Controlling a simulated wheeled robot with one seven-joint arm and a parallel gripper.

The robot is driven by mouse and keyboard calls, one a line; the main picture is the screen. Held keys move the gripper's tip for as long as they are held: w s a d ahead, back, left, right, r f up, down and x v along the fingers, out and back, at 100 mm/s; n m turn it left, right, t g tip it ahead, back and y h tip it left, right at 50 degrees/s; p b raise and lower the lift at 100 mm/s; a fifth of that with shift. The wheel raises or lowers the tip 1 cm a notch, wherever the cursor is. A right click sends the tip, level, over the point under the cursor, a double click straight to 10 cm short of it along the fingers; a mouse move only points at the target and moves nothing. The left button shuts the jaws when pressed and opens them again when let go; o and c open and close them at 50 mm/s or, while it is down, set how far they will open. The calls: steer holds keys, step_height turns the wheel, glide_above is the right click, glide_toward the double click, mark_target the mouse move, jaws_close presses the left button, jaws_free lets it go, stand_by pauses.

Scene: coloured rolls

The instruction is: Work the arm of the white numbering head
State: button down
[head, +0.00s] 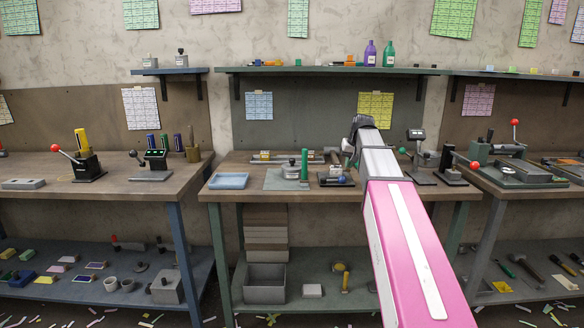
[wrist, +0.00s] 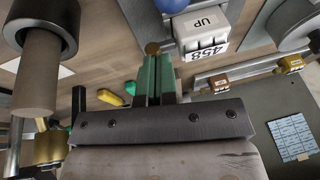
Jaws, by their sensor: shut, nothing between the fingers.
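The white numbering head (wrist: 205,30) shows in the wrist view at the top, with "UP" on one face and the digits "458" on another. A blue ball knob (wrist: 172,4) is beside it, cut off by the top edge. My gripper (wrist: 153,58) has its green fingers together with nothing between them. The fingertips are left of the white head and below the blue knob in the picture, and I see no grip on either. A round brown piece shows just at the fingertips. In the head view my arm hides much of this spot; a blue ball (head: 342,179) shows left of the arm.
A large grey cylinder with a tan core (wrist: 38,70) stands close on the left in the wrist view. A rail with brown and yellow blocks (wrist: 245,70) lies right. In the head view, a green roll (head: 305,164) and a blue tray (head: 229,180) are left on the bench (head: 245,193).

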steer(key=shift+f, duration=0.2)
steer(key=shift+a+f, duration=0.15)
steer(key=shift+f, duration=0.35)
steer(key=shift+r, duration=0.7)
stand_by(0.4)
step_height(320, 180, up, 7)
steer(key=d, duration=0.1)
stand_by(0.6)
steer(key=shift+s, duration=0.1)
